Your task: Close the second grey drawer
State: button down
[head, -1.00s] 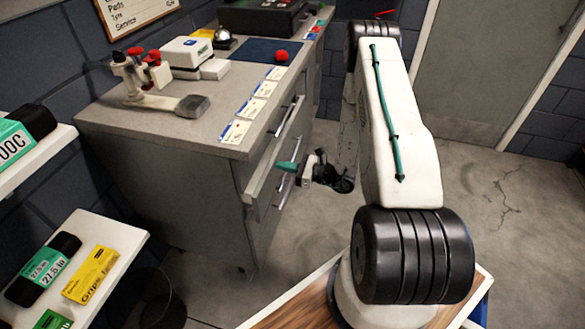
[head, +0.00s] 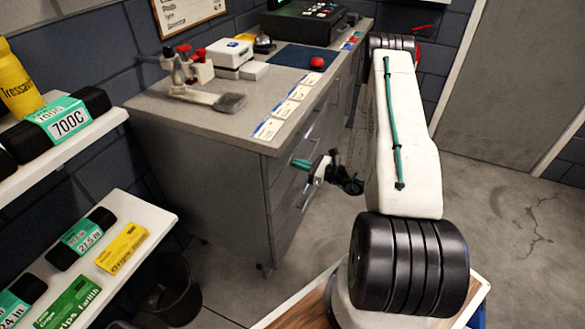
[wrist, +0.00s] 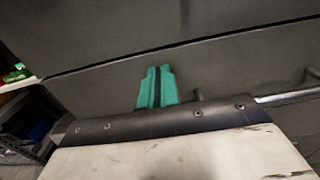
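The second grey drawer (head: 285,183) is in the front of the grey cabinet, under the worktop. In the head view its front looks flush with the cabinet face, though my gripper covers part of it. My gripper (head: 300,163) is at that front, its teal fingertips pointing at the drawer face. In the wrist view the two teal fingers (wrist: 156,86) are together with nothing between them, against or very near the grey drawer front (wrist: 235,68). Contact cannot be told for sure. A bar handle (wrist: 290,97) shows to the right of the fingers.
On the worktop (head: 265,110) are a clamp-like tool (head: 205,85), a white box (head: 232,53), a red ball (head: 317,63) and several cards. Shelves (head: 150,222) with boxed goods stand at left, above a dark bin (head: 172,292). Floor at right is clear.

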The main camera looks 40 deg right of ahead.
jog(key=shift+w+a+r, duration=0.1)
jog(key=shift+w+a, duration=0.05)
jog(key=shift+w, duration=0.1)
jog(key=v, duration=1.4)
jog(key=shift+s, duration=0.3)
jog(key=s+a+r+n+g+h, duration=0.3)
jog(key=s+a+r+n, duration=0.3)
jog(key=a+r+n, duration=0.3)
jog(key=s+a+r+n+g+h, duration=0.3)
jog(key=s+a+r+n+g, duration=0.3)
jog(key=r, duration=1.1)
jog(key=s+a+r+n+g+h, duration=0.2)
jog(key=s+a+r+n+g, duration=0.3)
jog(key=a+r+n, duration=0.9)
jog(key=s+n, duration=0.1)
jog(key=s, duration=0.2)
jog(key=shift+h, duration=0.4)
